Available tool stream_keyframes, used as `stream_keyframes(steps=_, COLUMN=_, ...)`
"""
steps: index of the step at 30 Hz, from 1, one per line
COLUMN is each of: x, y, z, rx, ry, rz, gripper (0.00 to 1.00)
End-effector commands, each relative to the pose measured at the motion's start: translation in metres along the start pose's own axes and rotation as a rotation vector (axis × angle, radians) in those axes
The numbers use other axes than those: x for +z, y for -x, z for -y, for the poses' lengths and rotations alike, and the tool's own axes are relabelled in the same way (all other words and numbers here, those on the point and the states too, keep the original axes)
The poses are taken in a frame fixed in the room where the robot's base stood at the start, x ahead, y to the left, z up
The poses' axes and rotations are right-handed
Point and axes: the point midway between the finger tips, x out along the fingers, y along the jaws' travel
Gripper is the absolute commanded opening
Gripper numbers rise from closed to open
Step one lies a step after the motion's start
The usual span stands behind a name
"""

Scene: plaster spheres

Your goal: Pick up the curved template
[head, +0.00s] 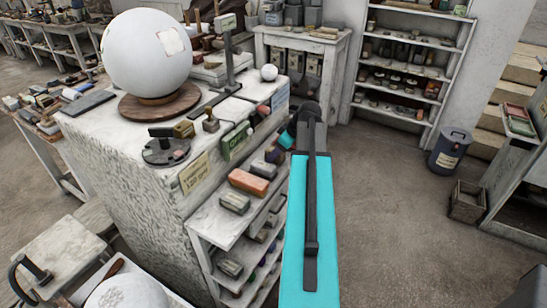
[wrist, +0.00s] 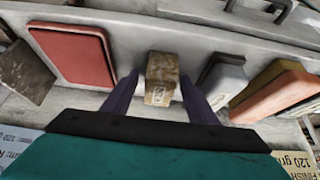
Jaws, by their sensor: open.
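My gripper (wrist: 160,88) is open in the wrist view, with its two dark fingers apart on either side of a small worn tan block (wrist: 162,70). The block stands on a pale shelf, and I cannot tell whether either finger touches it. In the head view my arm reaches to the right side of the plaster-topped bench, and the fingertips are hard to make out there. A dark curved piece (head: 14,280) on the low stand at lower left may be the curved template, but I cannot be sure. It is well away from my gripper.
A large white sphere (head: 147,52) rests on a round wooden base on the bench (head: 120,150). In the wrist view a red block (wrist: 72,52) lies left, and a grey block (wrist: 222,80) and an orange block (wrist: 275,90) lie right.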

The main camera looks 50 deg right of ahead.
Motion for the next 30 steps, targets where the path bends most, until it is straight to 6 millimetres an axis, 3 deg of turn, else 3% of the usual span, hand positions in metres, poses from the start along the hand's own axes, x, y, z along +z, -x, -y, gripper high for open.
stream_keyframes(steps=5, x=0.0, y=0.0, z=0.0, rx=0.0, ry=0.0, rz=0.0, gripper=0.53)
stream_keyframes(steps=12, x=0.0, y=0.0, z=0.0, rx=0.0, ry=0.0, rz=0.0, gripper=0.14)
stream_keyframes(steps=14, x=0.0, y=0.001, z=0.0, rx=0.0, ry=0.0, rz=0.0, gripper=0.08)
stream_keyframes(steps=30, x=-0.009, y=0.012, z=0.001, rx=0.0, ry=0.003, rz=-0.001, gripper=0.08)
